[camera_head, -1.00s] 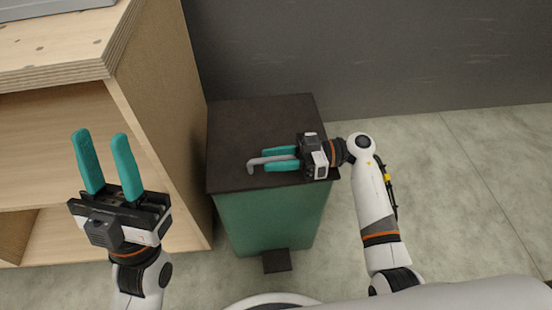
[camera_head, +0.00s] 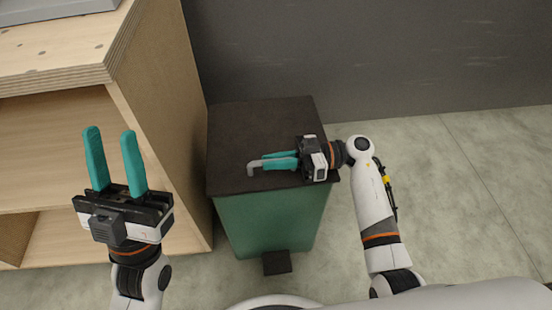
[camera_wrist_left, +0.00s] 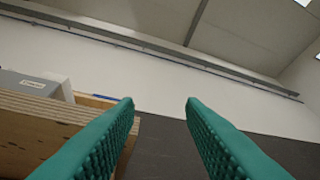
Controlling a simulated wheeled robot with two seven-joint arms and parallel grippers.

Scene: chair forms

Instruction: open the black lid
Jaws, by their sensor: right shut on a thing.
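The black lid (camera_head: 245,125) lies flat and closed on top of a green bin (camera_head: 268,222). A grey handle (camera_head: 252,168) runs along the lid near its front edge. My right gripper (camera_head: 270,162) comes in from the right over the lid and is shut on the handle, whose bent left end shows past the fingertips. My left gripper (camera_head: 110,160) is open and empty, in front of the wooden shelf and left of the bin. Its two teal fingers show apart in the left wrist view (camera_wrist_left: 160,102).
A wooden shelf unit (camera_head: 155,110) stands close along the bin's left side. A dark wall (camera_head: 380,55) is behind the bin. A black pedal (camera_head: 277,262) sticks out at the bin's foot. The floor (camera_head: 470,200) to the right is clear.

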